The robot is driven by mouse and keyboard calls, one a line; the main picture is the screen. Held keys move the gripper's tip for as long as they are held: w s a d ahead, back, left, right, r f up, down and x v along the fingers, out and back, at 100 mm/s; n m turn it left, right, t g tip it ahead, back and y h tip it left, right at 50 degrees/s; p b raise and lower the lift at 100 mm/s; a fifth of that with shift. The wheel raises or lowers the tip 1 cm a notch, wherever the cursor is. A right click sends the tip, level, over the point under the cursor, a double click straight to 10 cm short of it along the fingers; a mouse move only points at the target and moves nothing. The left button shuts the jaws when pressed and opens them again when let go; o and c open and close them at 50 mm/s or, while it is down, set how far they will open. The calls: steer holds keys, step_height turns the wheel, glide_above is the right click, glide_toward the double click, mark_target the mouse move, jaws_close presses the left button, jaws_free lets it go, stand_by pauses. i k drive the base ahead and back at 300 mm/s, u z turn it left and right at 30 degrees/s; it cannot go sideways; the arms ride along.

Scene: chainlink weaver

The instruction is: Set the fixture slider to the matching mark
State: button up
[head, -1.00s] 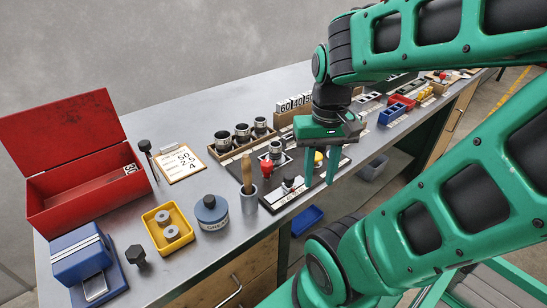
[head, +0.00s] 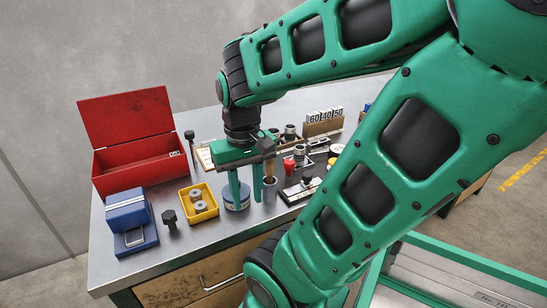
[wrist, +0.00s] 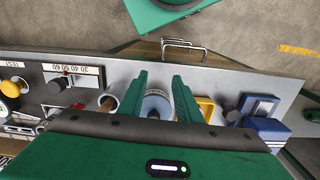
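The fixture (head: 302,190) is a dark plate with a pale scale strip on the bench, partly behind my arm in the head view. My gripper (head: 246,190) is open and empty, fingers down, left of the fixture. In the wrist view my fingers (wrist: 160,92) straddle the picture of a blue jar (wrist: 158,104); contact is unclear.
A wooden-handled brush stands in a cup (head: 269,190) between gripper and fixture. Left are a yellow tray (head: 198,203), black bolt (head: 170,219), blue block (head: 127,213) and open red box (head: 140,165). Number tiles (head: 325,116) stand behind. A card (head: 205,157) is mostly hidden.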

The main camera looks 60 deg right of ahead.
mark_target(306, 182)
steer(key=k, duration=1.3)
steer(key=z, duration=1.05)
steer(key=i, duration=0.5)
steer(key=u, duration=0.1)
